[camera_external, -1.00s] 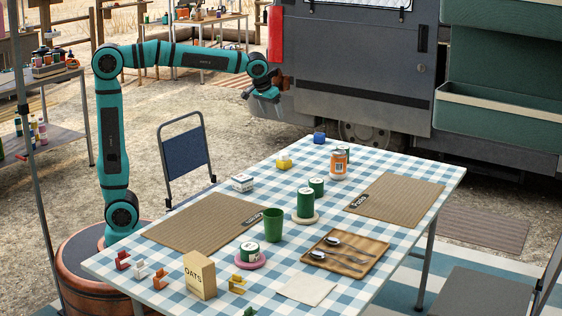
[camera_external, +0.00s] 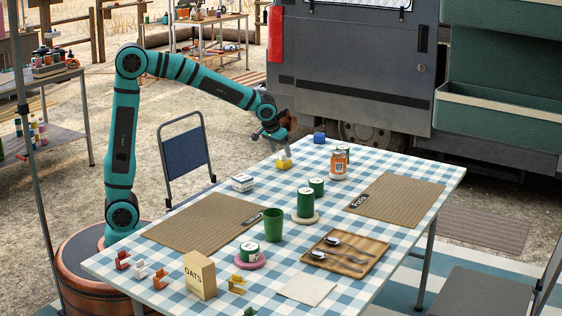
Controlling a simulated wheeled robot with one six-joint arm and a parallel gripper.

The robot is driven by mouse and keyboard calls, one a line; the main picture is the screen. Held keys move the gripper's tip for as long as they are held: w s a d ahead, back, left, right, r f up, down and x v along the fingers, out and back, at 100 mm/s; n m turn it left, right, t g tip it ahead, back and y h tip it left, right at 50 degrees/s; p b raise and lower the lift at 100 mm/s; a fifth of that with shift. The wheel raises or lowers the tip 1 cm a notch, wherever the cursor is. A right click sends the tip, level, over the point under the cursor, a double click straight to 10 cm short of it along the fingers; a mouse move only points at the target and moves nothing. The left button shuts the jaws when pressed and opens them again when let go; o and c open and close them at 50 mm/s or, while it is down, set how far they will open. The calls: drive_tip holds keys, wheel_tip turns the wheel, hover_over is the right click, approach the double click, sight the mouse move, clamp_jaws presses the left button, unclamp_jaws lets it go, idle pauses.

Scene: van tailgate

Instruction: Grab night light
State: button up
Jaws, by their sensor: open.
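No object is clearly recognisable as the night light at this size. A small yellow object (camera_external: 284,163) stands at the far left edge area of the checked table (camera_external: 330,225). A small blue object (camera_external: 319,138) stands farther back, to the right of my gripper.
A white box (camera_external: 242,182) lies nearer on the left. An orange-labelled jar (camera_external: 338,165), green cans (camera_external: 305,203) and a green cup (camera_external: 273,224) stand to the right and front. A blue folding chair (camera_external: 185,157) stands beside the table's left edge.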

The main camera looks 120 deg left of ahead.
sight(282, 154)
drive_tip(key=shift+x, duration=2.95)
drive_tip(key=shift+w, duration=0.1)
drive_tip(key=c, duration=1.1)
drive_tip(key=shift+r, duration=0.15)
